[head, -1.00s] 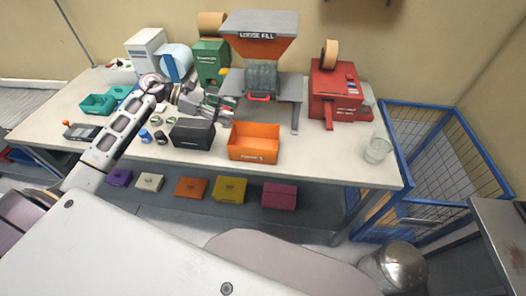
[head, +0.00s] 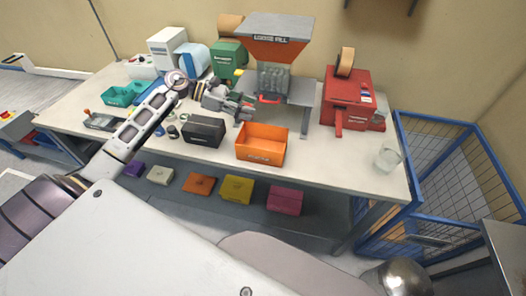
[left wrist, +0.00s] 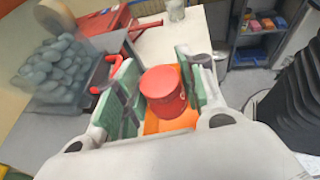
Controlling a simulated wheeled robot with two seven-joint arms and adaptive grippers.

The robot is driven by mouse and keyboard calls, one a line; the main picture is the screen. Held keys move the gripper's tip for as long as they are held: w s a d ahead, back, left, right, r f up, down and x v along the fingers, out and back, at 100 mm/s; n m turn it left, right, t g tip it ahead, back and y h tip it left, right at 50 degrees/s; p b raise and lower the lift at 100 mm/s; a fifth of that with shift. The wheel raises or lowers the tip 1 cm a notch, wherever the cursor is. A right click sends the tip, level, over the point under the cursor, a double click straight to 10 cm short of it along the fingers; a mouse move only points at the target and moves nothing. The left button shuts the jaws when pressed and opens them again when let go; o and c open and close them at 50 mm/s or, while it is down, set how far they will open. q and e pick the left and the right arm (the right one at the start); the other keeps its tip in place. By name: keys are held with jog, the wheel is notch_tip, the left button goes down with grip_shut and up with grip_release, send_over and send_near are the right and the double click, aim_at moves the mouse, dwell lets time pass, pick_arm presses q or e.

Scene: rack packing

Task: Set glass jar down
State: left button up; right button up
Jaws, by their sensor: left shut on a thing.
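My left gripper (head: 243,108) is over the worktable, just behind and left of the orange bin (head: 261,157). In the left wrist view its green-padded fingers (left wrist: 160,95) are around a red, round-topped cylinder (left wrist: 163,88), with the gripper shut on it. The cylinder's lower part is hidden, so I cannot tell whether its body is glass. Part of the orange bin shows below it in that view (left wrist: 170,121). A clear glass container (head: 387,157) stands upright on the table's right end, apart from the gripper. My right gripper is not in view.
A loose-fill dispenser (head: 275,42) stands behind the gripper on a grey stand. A red machine (head: 346,97) is to the right, a dark box (head: 204,132) to the left. The white tabletop (head: 325,160) is clear between the orange bin and the glass container.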

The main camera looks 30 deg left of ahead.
pick_arm(q)
jog(key=shift+d, duration=0.1)
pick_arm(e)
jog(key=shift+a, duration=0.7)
pick_arm(q)
notch_tip(320, 180, down, 6)
jog(key=p, duration=0.1)
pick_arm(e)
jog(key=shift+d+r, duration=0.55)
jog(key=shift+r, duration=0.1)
pick_arm(q)
jog(key=shift+f, duration=0.2)
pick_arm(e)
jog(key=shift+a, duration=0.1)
pick_arm(q)
notch_tip(320, 180, down, 4)
jog(key=shift+r+p, duration=0.25)
jog(key=shift+p, duration=0.3)
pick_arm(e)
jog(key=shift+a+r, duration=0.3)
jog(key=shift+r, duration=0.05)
